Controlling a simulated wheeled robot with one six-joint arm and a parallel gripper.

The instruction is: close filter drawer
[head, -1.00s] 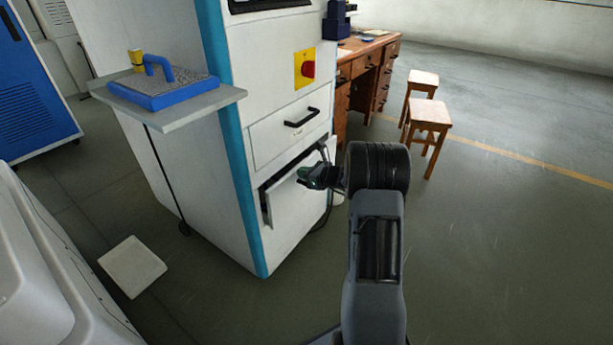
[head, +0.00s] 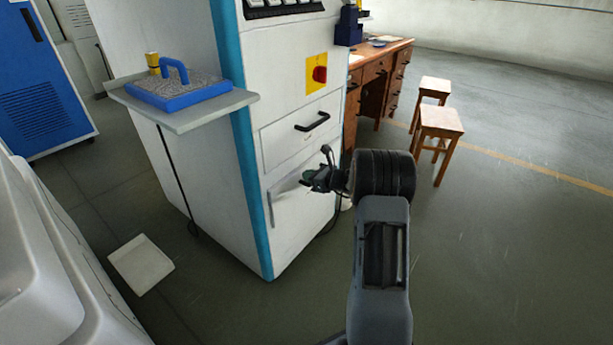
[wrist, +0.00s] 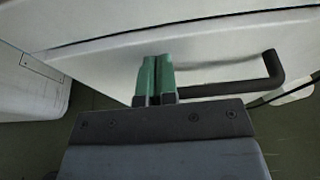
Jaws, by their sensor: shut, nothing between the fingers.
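The lower drawer (head: 290,205) of the white cabinet has a pale front that looks flush, or nearly flush, with the cabinet face in the head view. In the wrist view its front (wrist: 215,55) fills the upper part, with a thin dark seam along its top edge. Its black bar handle (wrist: 275,68) is to the right of my fingers. My gripper (head: 308,181) is at the drawer front. Its green fingers (wrist: 156,64) are together with nothing between them, their tips at or very close to the front beside the handle. Exact contact is hidden.
An upper drawer (head: 291,133) with a black handle is shut above, below a red switch on a yellow plate (head: 318,74). A side shelf (head: 190,118) holds a blue-framed block (head: 180,92). A desk (head: 375,68) and two stools (head: 438,120) stand right. Floor at right front is clear.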

